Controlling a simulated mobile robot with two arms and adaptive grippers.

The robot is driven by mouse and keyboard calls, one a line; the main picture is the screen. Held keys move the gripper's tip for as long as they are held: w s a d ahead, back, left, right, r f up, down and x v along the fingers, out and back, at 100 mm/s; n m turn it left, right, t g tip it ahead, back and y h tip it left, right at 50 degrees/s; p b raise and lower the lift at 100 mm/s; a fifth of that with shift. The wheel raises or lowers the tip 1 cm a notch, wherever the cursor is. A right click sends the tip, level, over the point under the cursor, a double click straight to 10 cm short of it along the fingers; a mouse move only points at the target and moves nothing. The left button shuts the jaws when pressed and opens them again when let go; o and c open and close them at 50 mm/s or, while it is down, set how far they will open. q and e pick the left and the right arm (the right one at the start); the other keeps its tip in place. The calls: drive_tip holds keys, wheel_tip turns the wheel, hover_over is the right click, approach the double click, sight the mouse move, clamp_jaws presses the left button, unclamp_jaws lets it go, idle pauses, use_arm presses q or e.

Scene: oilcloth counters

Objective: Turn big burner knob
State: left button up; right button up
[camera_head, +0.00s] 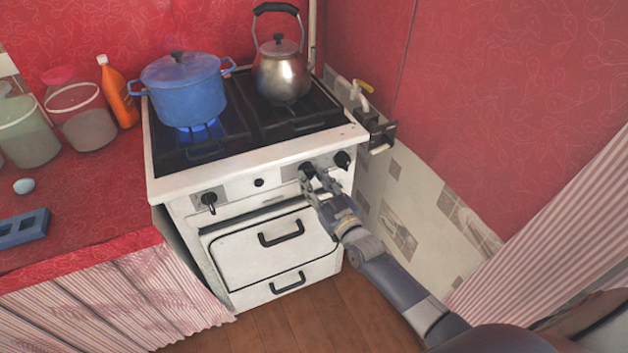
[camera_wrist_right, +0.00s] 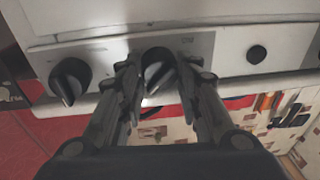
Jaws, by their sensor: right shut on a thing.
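The white stove (camera_head: 262,225) has black knobs along its front panel. My right gripper (camera_head: 314,178) is at the panel's right part, shut on a black burner knob (camera_head: 307,169). In the right wrist view the fingers of my right gripper (camera_wrist_right: 155,72) stand on both sides of this knob (camera_wrist_right: 157,68), whose lower part lies between them. Another black knob (camera_head: 342,160) sits to its right, and a further one (camera_head: 208,198) is at the panel's left end. I cannot tell from labels which knob is the big one. My left gripper is not in view.
A blue pot (camera_head: 187,92) stands over a blue flame (camera_head: 200,129) on the left burner. A steel kettle (camera_head: 282,75) is on the right. The oven door handle (camera_head: 281,233) sticks out below the panel. The red counter (camera_head: 95,185) is at left.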

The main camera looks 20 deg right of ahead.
drive_tip(key=o, duration=1.1)
drive_tip(key=s, duration=0.4)
drive_tip(key=s+d, duration=0.1)
drive_tip(key=s, duration=0.3)
drive_tip(key=s+f, duration=0.1)
drive_tip(key=s, duration=0.3)
drive_tip(key=shift+d, duration=0.25)
